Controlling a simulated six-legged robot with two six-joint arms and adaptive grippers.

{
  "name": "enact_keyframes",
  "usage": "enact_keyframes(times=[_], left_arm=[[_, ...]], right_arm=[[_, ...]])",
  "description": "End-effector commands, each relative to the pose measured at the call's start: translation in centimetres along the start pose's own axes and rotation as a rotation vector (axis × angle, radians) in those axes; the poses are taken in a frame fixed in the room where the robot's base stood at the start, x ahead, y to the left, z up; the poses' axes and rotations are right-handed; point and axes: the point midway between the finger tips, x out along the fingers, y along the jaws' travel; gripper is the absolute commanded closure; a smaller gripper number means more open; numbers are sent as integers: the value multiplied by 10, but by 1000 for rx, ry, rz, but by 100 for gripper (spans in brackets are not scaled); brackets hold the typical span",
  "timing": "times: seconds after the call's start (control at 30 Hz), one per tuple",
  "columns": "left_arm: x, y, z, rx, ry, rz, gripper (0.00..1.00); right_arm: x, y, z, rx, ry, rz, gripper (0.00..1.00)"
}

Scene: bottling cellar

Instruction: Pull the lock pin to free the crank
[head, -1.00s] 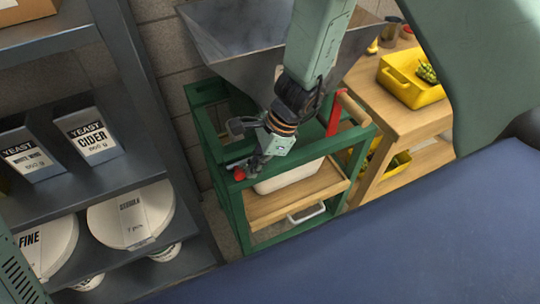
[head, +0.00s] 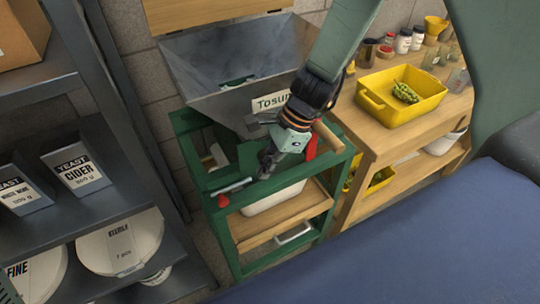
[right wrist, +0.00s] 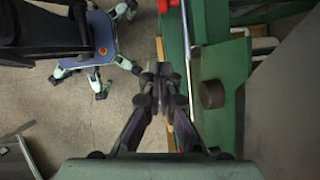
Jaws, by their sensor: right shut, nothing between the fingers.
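A red knob (head: 222,200) shows at the front left corner of the green frame (head: 190,150), just below a short pale metal bar (head: 232,187). I take the knob for the lock pin's, but I cannot tell how deep the pin sits. The crank has a red arm (head: 311,147) and a wooden handle (head: 328,136) at the frame's right side. My right gripper (head: 265,172) is shut and empty, right of the knob and apart from it. Its closed fingers also show in the right wrist view (right wrist: 160,76). My left gripper is not in view.
A metal hopper (head: 220,75) sits on the frame, with a white tub (head: 273,198) below. Grey shelves (head: 85,140) stand close on the left. A wooden bench (head: 385,140) with a yellow crate (head: 425,100) is on the right.

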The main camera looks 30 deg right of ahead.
Motion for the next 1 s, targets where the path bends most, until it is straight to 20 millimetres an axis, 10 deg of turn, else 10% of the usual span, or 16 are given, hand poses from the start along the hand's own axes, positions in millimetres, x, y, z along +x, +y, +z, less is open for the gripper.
enact_keyframes(times=[0.77, 1.0], left_arm=[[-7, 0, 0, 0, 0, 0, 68], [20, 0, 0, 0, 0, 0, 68]], right_arm=[[-14, 0, -3, -1, 2, 0, 100], [45, 46, -56, -208, 158, 75, 100]])
